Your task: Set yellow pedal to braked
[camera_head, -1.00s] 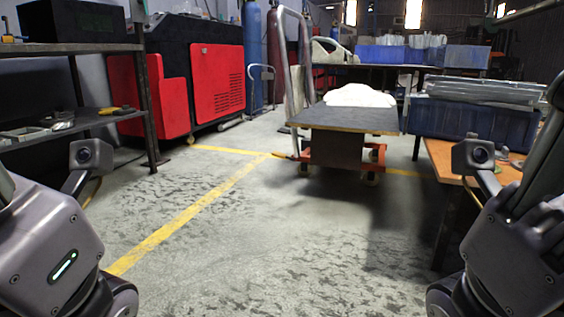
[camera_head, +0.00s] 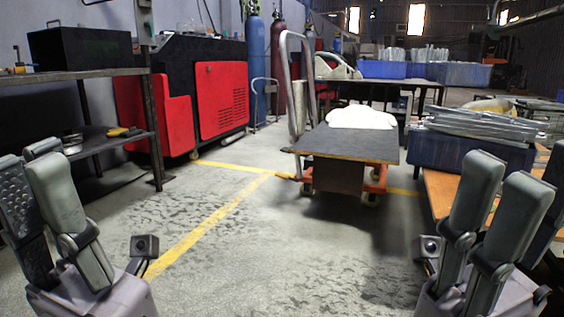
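A wheeled platform cart (camera_head: 345,145) stands in the middle distance, with a dark flat top, an orange base and a tall metal handle at its left end. A small yellow-orange pedal (camera_head: 285,175) sticks out low at the cart's left end, near the floor. It is too small to tell its setting. My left gripper (camera_head: 32,165) is at the lower left, fingers up, open and empty. My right gripper (camera_head: 522,168) is at the lower right, fingers up, open and empty. Both are far from the pedal.
Clear grey floor (camera_head: 300,260) with yellow lines lies before the cart. A wooden table (camera_head: 440,195) with a blue crate (camera_head: 465,155) stands close on the right. A metal shelf (camera_head: 100,72) and a red-black machine (camera_head: 220,98) stand left. A white sack (camera_head: 360,118) lies on the cart.

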